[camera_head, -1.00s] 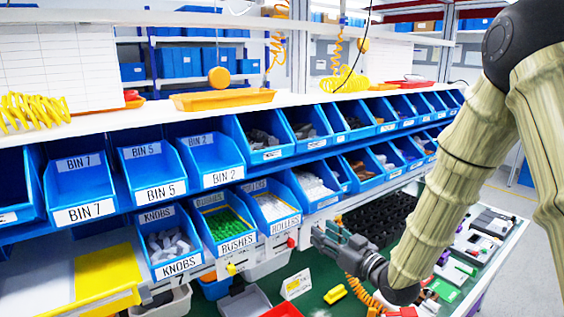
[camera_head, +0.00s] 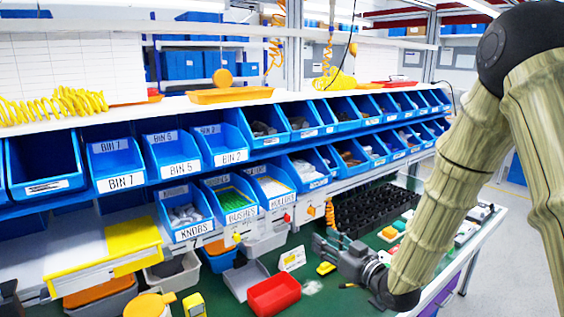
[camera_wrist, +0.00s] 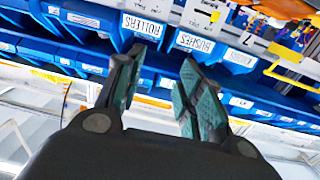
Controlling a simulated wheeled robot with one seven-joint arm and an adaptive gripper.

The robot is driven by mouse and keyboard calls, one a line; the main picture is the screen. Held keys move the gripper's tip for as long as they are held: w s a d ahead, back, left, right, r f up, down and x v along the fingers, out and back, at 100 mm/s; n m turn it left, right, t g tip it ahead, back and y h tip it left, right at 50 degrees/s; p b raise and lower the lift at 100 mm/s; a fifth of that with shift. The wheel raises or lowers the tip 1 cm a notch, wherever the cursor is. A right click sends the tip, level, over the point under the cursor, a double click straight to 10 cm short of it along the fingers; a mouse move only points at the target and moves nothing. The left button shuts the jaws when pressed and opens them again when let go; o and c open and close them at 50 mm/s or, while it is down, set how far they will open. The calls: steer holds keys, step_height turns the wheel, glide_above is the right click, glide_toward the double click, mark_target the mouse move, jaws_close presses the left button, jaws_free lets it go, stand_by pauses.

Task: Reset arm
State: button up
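My gripper (camera_head: 326,243) is at the lower middle of the head view, over the green bench top (camera_head: 312,268) and in front of the lower row of bins. In the wrist view my gripper (camera_wrist: 160,60) has its two dark fingers spread apart, with nothing between them. The bins labelled ROLLERS (camera_wrist: 143,27) and BUSHES (camera_wrist: 193,44) show beyond the fingertips, upside down. My arm comes down from the upper right of the head view. No rotary switch can be made out.
Two rows of blue bins (camera_head: 120,165) run along the back. A black grid tray (camera_head: 370,209) lies behind and right of my gripper. A red bin (camera_head: 274,295), a small yellow part (camera_head: 325,268) and a white label stand (camera_head: 293,259) are close by. Grey floor (camera_head: 505,260) is open at the right.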

steer(key=s+d+f+m+g+h+b, duration=0.15)
steer(key=s+f, duration=0.25)
steer(key=f, duration=0.7)
steer(key=s+d+f+m+g+h+b, duration=0.1)
steer(key=s+d+f+g+h+b, duration=0.3)
steer(key=f, duration=0.8)
steer(key=s+a+f+m+h+p, duration=0.15)
steer(key=s+f, duration=0.35)
steer(key=f, duration=0.6)
steer(key=s+d+f+m+g+h+b, duration=0.1)
steer(key=s+d+f+g, duration=0.1)
steer(key=s+f, duration=0.4)
steer(key=s+d+f+m+g+h+b, duration=0.1)
steer(key=s+f+g, duration=0.3)
steer(key=s, duration=1)
steer(key=s+d+f+m+g+h+b, duration=0.1)
steer(key=s+d+f+g+b, duration=0.2)
steer(key=s+f, duration=0.7)
steer(key=shift+s+d+f, duration=0.15)
steer(key=shift+d+f, duration=0.1)
steer(key=shift+d, duration=0.05)
